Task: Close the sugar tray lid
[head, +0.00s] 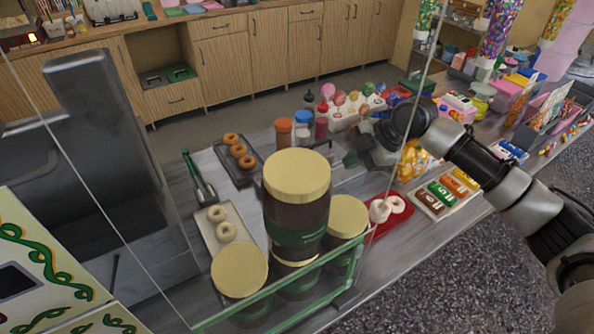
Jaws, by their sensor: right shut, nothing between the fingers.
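I cannot pick out the sugar tray or its lid for certain. A large grey machine (110,190) with a raised upright panel (88,80) stands at the left behind the glass; I cannot tell whether it is part of the tray. My right gripper (360,152) reaches in from the right over the counter, near the lollipop stand and sauce bottles. It is shut and empty, and its fingertips are small and hard to make out. My left gripper is not in view.
Brown jars with cream lids (297,175) stand at the counter's front behind a glass guard with a green edge (290,298).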

